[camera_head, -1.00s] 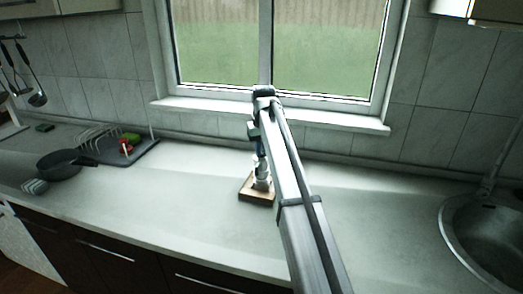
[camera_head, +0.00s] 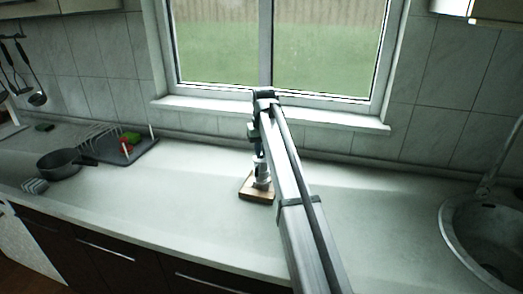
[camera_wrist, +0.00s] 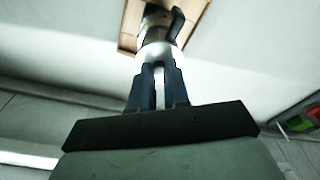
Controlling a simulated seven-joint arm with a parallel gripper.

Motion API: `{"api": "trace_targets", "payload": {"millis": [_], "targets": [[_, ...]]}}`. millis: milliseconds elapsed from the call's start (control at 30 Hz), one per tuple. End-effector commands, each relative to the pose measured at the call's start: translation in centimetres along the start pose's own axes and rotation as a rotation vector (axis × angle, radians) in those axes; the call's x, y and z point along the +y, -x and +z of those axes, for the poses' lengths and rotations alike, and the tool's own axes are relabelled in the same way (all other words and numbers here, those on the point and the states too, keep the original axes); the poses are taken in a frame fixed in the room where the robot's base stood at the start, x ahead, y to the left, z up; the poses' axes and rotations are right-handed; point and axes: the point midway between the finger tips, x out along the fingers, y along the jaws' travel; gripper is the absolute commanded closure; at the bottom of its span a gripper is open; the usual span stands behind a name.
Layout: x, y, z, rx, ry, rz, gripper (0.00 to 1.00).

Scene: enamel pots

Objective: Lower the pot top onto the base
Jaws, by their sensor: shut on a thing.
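My gripper (camera_wrist: 159,70) is shut on the pot top (camera_wrist: 156,50), a pale shiny metal piece just beyond the fingertips in the wrist view. A dark handle (camera_wrist: 177,24) shows at its far right side. The pot top is over the wooden board (camera_wrist: 130,28), which lies on the counter. In the head view the pale metal pot parts (camera_head: 262,181) show as a small upright shape above the board (camera_head: 256,195), partly behind my arm. The base cannot be told apart from the top, and I cannot tell whether the two touch.
A dark pan (camera_head: 60,164) and a dish rack (camera_head: 128,150) with red and green items stand at the left. A sink (camera_head: 490,240) is at the right. The counter (camera_head: 360,215) around the board is clear. The window wall is behind.

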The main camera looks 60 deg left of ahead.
Motion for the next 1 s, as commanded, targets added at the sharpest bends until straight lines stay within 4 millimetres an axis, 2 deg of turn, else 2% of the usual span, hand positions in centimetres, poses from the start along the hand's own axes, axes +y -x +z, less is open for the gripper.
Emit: {"api": "trace_targets", "payload": {"millis": [1000], "targets": [[0.0,-1.6,0.2,0.0,0.0,0.0,1.0]]}}
